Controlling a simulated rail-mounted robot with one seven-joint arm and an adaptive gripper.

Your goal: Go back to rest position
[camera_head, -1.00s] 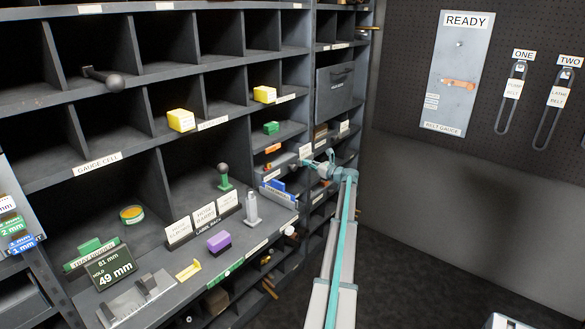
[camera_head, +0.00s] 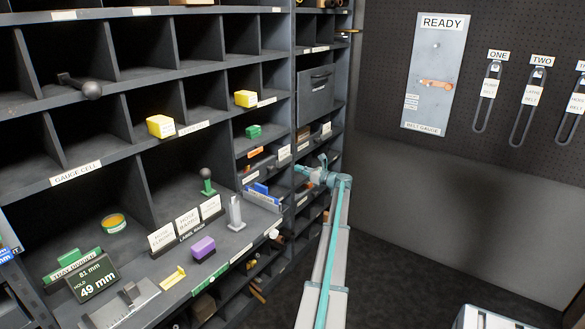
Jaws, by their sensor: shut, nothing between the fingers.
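My arm (camera_head: 332,245) reaches up from the bottom middle of the head view, grey with a teal stripe. My gripper (camera_head: 299,170) is at its far end, pointing left toward the small pigeonholes of the right-hand shelf column. It is shut and small in the picture, with nothing seen held in it. It appears in front of the shelf fronts; I cannot tell how far apart they are.
The pigeonhole shelf (camera_head: 75,171) fills the left and centre. Yellow blocks (camera_head: 160,126), a purple block (camera_head: 203,247) and a gauge display (camera_head: 92,279) sit on it. A pegboard with a READY panel (camera_head: 431,75) is at right.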

